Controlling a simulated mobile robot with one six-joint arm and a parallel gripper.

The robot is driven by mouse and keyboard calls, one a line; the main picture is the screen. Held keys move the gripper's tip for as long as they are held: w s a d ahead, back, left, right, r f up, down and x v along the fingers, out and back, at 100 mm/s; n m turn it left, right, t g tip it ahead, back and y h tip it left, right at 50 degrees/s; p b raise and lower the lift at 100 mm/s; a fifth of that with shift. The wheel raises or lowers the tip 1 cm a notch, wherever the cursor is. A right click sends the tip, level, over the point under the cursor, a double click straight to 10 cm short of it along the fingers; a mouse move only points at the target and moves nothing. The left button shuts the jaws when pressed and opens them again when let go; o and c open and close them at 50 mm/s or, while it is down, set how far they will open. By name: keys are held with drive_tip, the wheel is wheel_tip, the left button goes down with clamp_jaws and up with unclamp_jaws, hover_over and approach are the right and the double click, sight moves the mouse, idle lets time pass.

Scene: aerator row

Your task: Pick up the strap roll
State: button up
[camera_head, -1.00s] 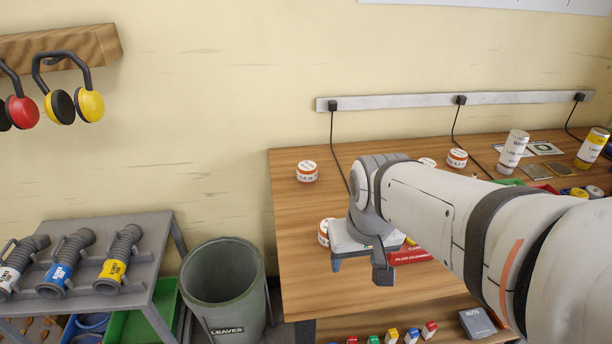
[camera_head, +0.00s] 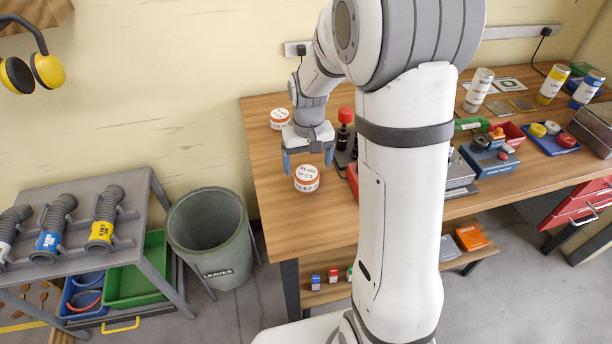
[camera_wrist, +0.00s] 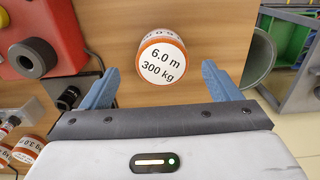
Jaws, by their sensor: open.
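A strap roll (camera_head: 306,178) with a white top and an orange band stands on the wooden workbench. In the wrist view the roll (camera_wrist: 162,60) reads "6.0 m 300 kg" and lies between and slightly beyond the fingertips. My gripper (camera_head: 308,160) is open and empty, its two blue fingers pointing down just behind the roll. The fingers also show in the wrist view (camera_wrist: 160,72), one to each side of the roll with gaps. I cannot tell the exact height of the fingertips over the bench.
Another similar roll (camera_head: 280,118) stands farther back, behind my gripper. A red-topped black object (camera_head: 345,130) stands to the right. The grey bin (camera_head: 208,235) is left of the bench (camera_head: 262,150). The bench's left front is clear. My arm hides part of the bench.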

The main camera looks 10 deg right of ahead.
sight(307, 173)
wheel_tip(307, 173, down, 5)
drive_tip(key=shift+a+p, duration=0.15)
drive_tip(key=shift+p, duration=0.25)
drive_tip(key=shift+c, duration=0.3)
drive_tip(key=c, duration=1.1)
